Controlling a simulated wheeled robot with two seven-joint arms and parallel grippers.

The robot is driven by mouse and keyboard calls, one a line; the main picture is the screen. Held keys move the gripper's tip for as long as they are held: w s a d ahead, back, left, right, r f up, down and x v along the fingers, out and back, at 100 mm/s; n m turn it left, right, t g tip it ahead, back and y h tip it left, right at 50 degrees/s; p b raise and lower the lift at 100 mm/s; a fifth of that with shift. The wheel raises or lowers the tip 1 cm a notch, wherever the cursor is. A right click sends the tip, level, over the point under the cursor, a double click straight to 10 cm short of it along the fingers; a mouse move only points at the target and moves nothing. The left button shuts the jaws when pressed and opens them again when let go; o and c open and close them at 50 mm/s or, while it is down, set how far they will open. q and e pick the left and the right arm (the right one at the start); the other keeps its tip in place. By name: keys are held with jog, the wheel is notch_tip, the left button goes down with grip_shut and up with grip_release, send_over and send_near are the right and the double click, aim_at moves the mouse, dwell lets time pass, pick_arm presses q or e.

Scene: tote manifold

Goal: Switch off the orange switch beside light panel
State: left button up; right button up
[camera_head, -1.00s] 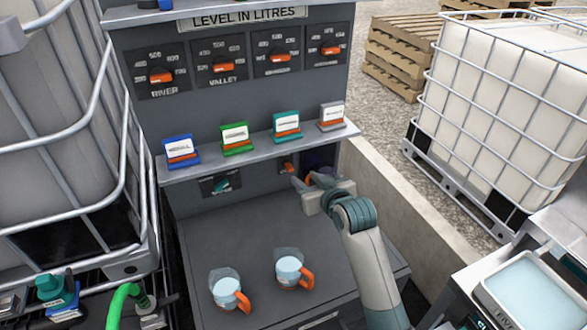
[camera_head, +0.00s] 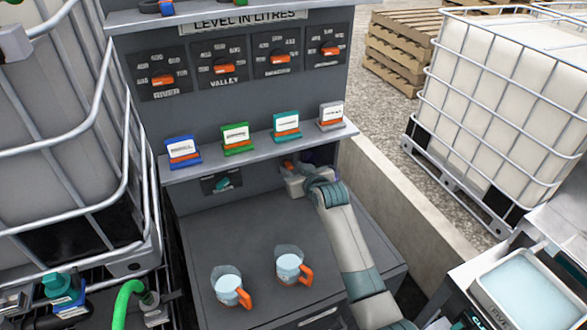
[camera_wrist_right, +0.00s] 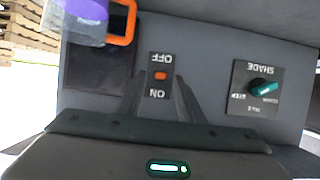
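The orange switch (camera_wrist_right: 160,76) sits on a small dark plate between the words OFF and ON, which appear upside down in the right wrist view. Its rocker position is too small to tell. In the head view a bit of orange at the switch (camera_head: 288,164) shows just above my right gripper (camera_head: 292,176). In the wrist view the fingers of my right gripper (camera_wrist_right: 161,86) are apart and empty, with the switch framed between their tips. I cannot tell whether they touch the plate. My left gripper is not clearly in view.
A SHADE dial (camera_wrist_right: 263,89) is beside the switch. A cup with purple contents (camera_wrist_right: 85,18) and an orange handle is close by. A shelf (camera_head: 215,158) with coloured cards overhangs the switch. Two orange-handled jugs (camera_head: 229,287) (camera_head: 290,266) stand on the counter.

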jog(key=shift+c, duration=0.6)
grip_shut()
jog(key=shift+f+b, duration=0.2)
jog(key=shift+b, duration=0.15)
jog(key=f+t+b, duration=0.1)
jog(key=t+b, duration=0.1)
jog(key=b, duration=0.2)
jog(key=t+y+b, duration=0.1)
jog(key=t+b, duration=0.1)
jog(key=b, duration=0.3)
jog(key=shift+s+f, duration=0.1)
jog(key=shift+f, duration=0.3)
